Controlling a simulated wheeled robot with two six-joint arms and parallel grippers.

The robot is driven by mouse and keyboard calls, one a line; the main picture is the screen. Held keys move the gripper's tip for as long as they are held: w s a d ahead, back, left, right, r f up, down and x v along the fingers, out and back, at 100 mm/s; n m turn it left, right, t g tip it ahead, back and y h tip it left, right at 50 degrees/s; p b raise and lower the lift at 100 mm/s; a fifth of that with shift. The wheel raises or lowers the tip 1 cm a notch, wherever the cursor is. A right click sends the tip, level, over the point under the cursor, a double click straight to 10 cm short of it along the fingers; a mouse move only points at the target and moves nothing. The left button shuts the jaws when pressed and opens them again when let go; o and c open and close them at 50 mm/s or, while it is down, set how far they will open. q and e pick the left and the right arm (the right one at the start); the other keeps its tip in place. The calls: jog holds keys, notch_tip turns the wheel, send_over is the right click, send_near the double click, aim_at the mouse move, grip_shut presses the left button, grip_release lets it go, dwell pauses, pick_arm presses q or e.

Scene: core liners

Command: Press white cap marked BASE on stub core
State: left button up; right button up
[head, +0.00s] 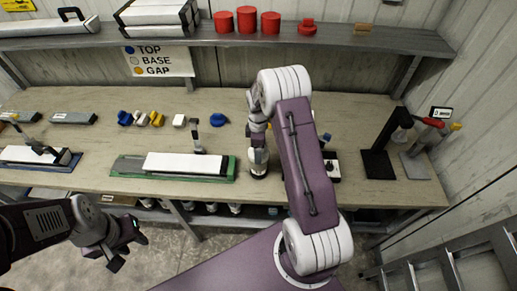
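A white cap-like block (179,120) lies at the back of the bench, left of a blue cap (218,119). I cannot read any marking on it. Smaller white and yellow caps (148,119) lie further left. A long white core (185,163) lies in a green tray (128,167) at the bench's front; another white core (30,154) lies in a dark blue tray at the left. I cannot tell which is the stub core. My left gripper (128,250) is open and empty in front of the bench. My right gripper (259,170) points down at the bench, right of the green tray; its fingertips are unclear.
A sign (158,61) lists TOP blue, BASE white, GAP yellow. Red tubs (246,20) stand on the shelf (340,38) above. A black stand (380,160) is at the bench's right. A ladder (450,265) is at lower right. Bench between tray and blue cap is mostly clear.

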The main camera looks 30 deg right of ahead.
jog(key=shift+f+b, duration=0.65)
jog(key=shift+f, duration=0.35)
jog(key=o, duration=1.3)
jog(key=shift+c, duration=0.2)
jog(key=shift+r, duration=0.2)
jog(key=shift+r+p, duration=2.9)
jog(key=shift+r, duration=0.55)
jog(key=shift+f, duration=0.1)
